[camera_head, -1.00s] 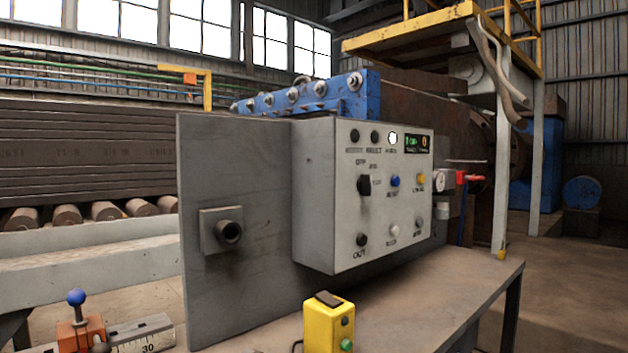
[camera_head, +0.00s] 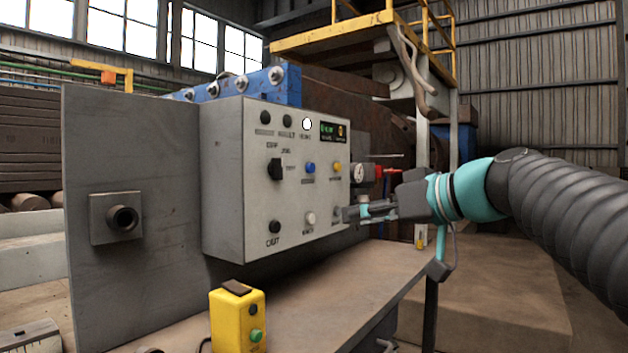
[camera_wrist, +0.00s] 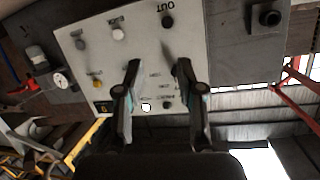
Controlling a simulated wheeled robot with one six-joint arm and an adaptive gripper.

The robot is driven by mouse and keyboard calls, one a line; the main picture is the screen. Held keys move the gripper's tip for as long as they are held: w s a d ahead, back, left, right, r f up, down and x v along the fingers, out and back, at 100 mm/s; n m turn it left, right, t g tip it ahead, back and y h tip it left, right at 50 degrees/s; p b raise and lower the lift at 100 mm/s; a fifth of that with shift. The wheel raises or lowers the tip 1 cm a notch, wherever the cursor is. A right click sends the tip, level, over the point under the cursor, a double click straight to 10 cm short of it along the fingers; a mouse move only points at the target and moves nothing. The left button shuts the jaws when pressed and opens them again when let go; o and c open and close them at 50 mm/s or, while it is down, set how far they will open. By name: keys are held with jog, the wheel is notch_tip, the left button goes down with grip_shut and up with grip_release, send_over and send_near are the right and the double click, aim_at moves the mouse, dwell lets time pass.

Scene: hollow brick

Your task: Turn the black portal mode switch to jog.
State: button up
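The black portal mode switch (camera_head: 275,169) sits in the left column of the light grey control panel (camera_head: 232,225), under small labels that look like OFF and JOG. Its exact pointing is too small to tell. My gripper (camera_head: 348,213) is at the panel's lower right edge in the head view, to the right of and below the switch. In the wrist view my gripper (camera_wrist: 156,68) has two separated fingers, with nothing held between them. The panel (camera_wrist: 148,40) appears upside down there. The switch seems hidden behind the right finger.
The panel also carries a blue button (camera_head: 310,168), a yellow button (camera_head: 337,167), a display (camera_head: 333,132) and several knobs and lamps. A gauge (camera_head: 357,172) and red valve stand at its right. A yellow button box (camera_head: 238,320) stands on the bench (camera_head: 330,290) below.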

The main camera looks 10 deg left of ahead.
aim_at(282, 163)
jog(key=w+a+r+n+y, duration=0.3)
jog(key=r+n+y, duration=0.1)
jog(key=r, duration=0.4)
jog(key=shift+g, duration=0.3)
jog(key=p+x, duration=0.2)
jog(key=x, duration=1.1)
jog(key=shift+a+p, duration=0.3)
grip_shut()
